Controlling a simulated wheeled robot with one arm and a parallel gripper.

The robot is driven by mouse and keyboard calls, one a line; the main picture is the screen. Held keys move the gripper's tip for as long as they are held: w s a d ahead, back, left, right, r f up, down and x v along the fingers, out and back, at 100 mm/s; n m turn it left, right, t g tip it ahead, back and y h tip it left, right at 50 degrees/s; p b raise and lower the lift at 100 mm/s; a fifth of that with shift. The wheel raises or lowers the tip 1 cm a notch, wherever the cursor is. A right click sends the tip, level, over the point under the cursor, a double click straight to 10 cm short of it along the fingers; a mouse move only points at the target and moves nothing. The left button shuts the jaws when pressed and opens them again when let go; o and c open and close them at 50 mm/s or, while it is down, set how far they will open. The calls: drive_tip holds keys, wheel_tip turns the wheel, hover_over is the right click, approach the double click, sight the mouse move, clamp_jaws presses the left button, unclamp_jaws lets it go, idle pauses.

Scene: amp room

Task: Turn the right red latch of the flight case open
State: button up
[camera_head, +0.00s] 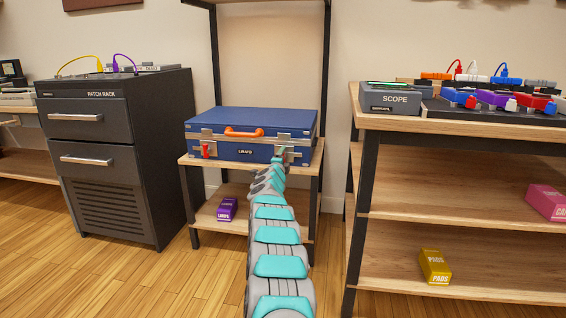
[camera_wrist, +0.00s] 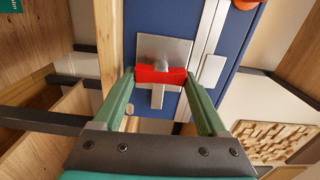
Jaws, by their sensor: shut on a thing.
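The blue flight case (camera_head: 251,117) lies closed on the wooden shelf, with silver trim and an orange handle (camera_head: 244,132) on its front. Its right red latch (camera_wrist: 150,74) shows in the wrist view as a red bar on a silver plate, lying across between my fingertips. My gripper (camera_wrist: 160,77) is shut on this latch, one green finger at each end. In the head view my gripper (camera_head: 281,153) is at the right front of the case and hides the right latch. The left red latch (camera_head: 205,150) is in plain view and stands upright.
A dark drawer cabinet (camera_head: 110,148) stands left of the rack. A wooden shelf unit (camera_head: 430,123) with pedals and a scope box stands close on the right. A purple box (camera_head: 228,209) lies on the shelf below the case.

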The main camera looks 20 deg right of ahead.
drive_tip(key=shift+d+m, duration=0.1)
drive_tip(key=shift+m, duration=0.2)
idle(0.4)
drive_tip(key=o, duration=1.3)
drive_tip(key=shift+s, duration=0.1)
drive_tip(key=b+v, duration=0.2)
drive_tip(key=v, duration=0.5)
drive_tip(key=shift+s+a+b, duration=0.25)
drive_tip(key=shift+b, duration=0.1)
